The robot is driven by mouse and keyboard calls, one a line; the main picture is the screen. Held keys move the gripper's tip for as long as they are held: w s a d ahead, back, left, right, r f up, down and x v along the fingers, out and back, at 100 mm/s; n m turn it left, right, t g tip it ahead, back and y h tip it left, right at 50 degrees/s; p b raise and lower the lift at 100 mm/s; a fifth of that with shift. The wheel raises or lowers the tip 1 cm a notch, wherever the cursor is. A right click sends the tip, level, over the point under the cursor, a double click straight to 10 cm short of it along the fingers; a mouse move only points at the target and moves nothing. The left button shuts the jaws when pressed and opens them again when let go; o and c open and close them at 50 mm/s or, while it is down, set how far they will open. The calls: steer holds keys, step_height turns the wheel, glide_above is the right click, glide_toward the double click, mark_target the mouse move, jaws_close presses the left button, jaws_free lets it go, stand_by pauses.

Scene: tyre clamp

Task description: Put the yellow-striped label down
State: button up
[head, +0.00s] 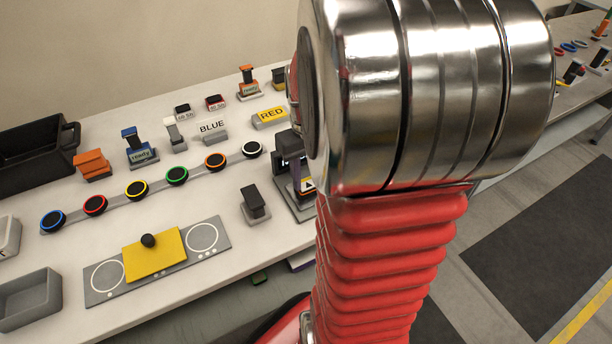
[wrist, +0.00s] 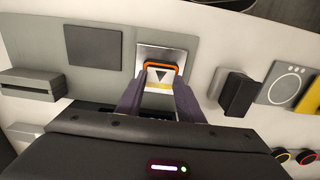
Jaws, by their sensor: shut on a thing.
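The yellow-striped label (wrist: 161,75) is a small pale piece with a black triangle, a yellow stripe below it and an orange rim on top. My gripper (wrist: 160,88) is shut on it, with one dark finger at each side. In the wrist view the label shows in front of a shiny square plate (wrist: 173,54) on a grey panel (wrist: 120,30). I cannot tell whether it touches the plate. In the head view the label (head: 308,185) only partly shows beside my arm, and most of the gripper is hidden.
A small black block on a grey base (head: 255,204) stands close by. A grey board with a yellow plate (head: 153,254) lies at the front. A black crate (head: 38,158) is at the left.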

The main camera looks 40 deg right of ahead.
mark_target(306, 183)
steer(key=shift+f, duration=0.25)
steer(key=o, duration=1)
steer(key=shift+r, duration=0.1)
step_height(306, 183, up, 12)
steer(key=shift+r, duration=0.1)
stand_by(0.7)
steer(key=s+a+n+t, duration=0.1)
steer(key=a+t, duration=0.1)
steer(key=a, duration=0.5)
steer(key=s+a+n+t, duration=0.1)
steer(key=a, duration=0.7)
steer(key=s+a+r+n+t, duration=0.1)
steer(key=s+a+t, duration=0.1)
steer(key=a, duration=0.6)
steer(key=shift+a+t, duration=0.2)
steer(key=shift+t, duration=0.1)
